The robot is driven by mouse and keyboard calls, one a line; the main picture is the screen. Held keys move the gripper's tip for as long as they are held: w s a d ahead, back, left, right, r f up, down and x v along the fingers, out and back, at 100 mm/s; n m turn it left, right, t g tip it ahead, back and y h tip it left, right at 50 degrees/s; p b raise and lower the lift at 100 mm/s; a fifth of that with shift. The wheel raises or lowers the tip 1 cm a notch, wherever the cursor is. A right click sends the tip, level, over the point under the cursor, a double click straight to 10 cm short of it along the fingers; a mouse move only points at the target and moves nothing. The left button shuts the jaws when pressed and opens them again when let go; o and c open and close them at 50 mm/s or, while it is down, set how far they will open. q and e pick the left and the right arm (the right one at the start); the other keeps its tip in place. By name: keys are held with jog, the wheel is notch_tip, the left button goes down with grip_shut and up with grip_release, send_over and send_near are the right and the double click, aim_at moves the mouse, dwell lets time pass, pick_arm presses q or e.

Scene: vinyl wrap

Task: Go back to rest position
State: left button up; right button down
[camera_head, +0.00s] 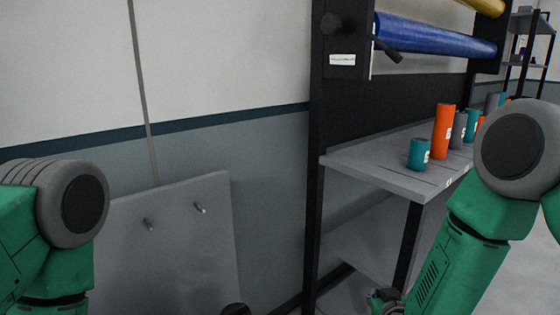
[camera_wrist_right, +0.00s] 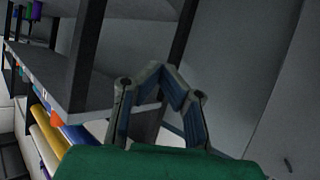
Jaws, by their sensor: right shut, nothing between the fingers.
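My right gripper (camera_head: 384,301) shows only in part at the bottom edge of the head view, beside the lower part of the shelf rack. In the right wrist view its fingers (camera_wrist_right: 170,84) come together at the tips, with nothing between them. My green right arm hangs at the right of the head view, in front of the rack's table top. My left arm shows at the left edge; I cannot make out its gripper. A small dark shape at the bottom edge is too cut off to tell.
The rack's grey shelf (camera_head: 385,163) holds a teal cup (camera_head: 419,154), an orange cylinder (camera_head: 443,131) and several others. A blue vinyl roll (camera_head: 430,36) and a yellow one (camera_head: 486,5) hang above. A grey panel with pegs (camera_head: 175,250) leans at the wall.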

jog(key=s+d+f+g, duration=0.1)
jog(key=s+f+g, duration=0.2)
jog(key=s+f, duration=0.45)
jog(key=s+f+g, duration=0.3)
jog(key=s+f, duration=0.1)
jog(key=s, duration=0.6)
jog(key=s+d+f+g, duration=0.1)
jog(key=s+g, duration=0.2)
jog(key=s, duration=0.6)
jog(key=s+d+f+g, duration=0.1)
jog(key=s+d+g, duration=0.1)
jog(key=s, duration=0.8)
jog(key=shift+s+d+g+y+b, duration=0.15)
jog(key=shift+g+y+b, duration=0.15)
jog(key=shift+g+y, duration=0.1)
jog(key=shift+d, duration=0.1)
jog(key=shift+d+f, duration=0.1)
jog(key=shift+d, duration=0.2)
jog(key=shift+a, duration=0.3)
